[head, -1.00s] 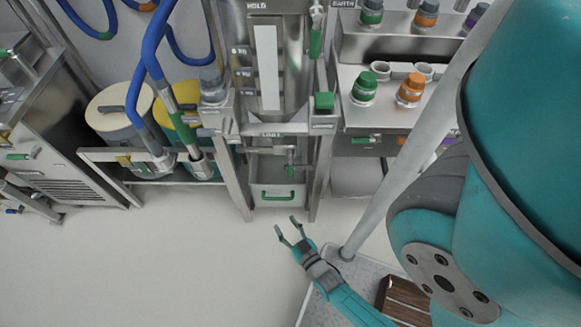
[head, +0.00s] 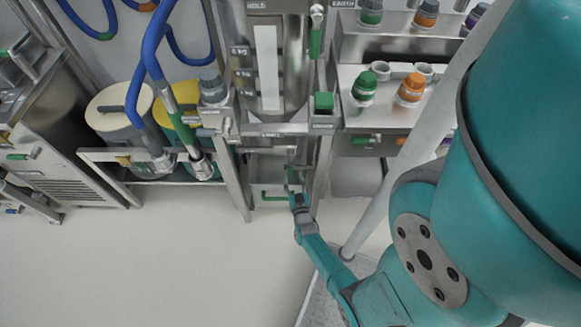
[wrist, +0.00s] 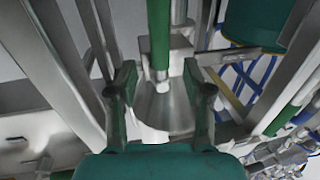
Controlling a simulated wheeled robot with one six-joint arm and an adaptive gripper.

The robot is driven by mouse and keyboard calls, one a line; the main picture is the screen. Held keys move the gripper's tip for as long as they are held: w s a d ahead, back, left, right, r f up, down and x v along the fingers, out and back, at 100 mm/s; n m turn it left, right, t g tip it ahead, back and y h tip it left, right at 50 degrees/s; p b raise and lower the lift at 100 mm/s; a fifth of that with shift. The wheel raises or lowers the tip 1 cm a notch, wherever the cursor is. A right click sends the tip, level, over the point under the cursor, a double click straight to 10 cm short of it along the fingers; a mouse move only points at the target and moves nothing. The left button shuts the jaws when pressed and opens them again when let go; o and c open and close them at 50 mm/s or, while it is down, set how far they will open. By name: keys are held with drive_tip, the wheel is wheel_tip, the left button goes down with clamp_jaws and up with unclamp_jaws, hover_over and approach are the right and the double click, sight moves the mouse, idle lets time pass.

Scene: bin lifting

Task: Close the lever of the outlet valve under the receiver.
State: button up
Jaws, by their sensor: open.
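The receiver (head: 297,65) is a steel vessel in a frame, with a white level strip and kg marks on its front. Under it is the outlet valve (head: 291,152), partly hidden by my gripper. My gripper (head: 293,190) is open just below the valve, in front of the bin under the receiver. In the wrist view, the green lever (wrist: 159,32) points down the picture toward the gap between my open fingers (wrist: 160,88). Its metal end shows near that gap. Nothing is held, and I cannot tell whether a finger touches the lever.
The bin (head: 262,203) with a green handle stands between the frame legs. Steel posts rise close on both sides. Hoses and drums (head: 108,110) stand left; a shelf with coloured knobs (head: 405,115) is right. The floor (head: 150,265) at front left is clear.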

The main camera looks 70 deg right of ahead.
sight(291, 170)
drive_tip(key=x, duration=0.6)
drive_tip(key=shift+w+d, duration=0.15)
drive_tip(key=shift+d, duration=0.05)
clamp_jaws()
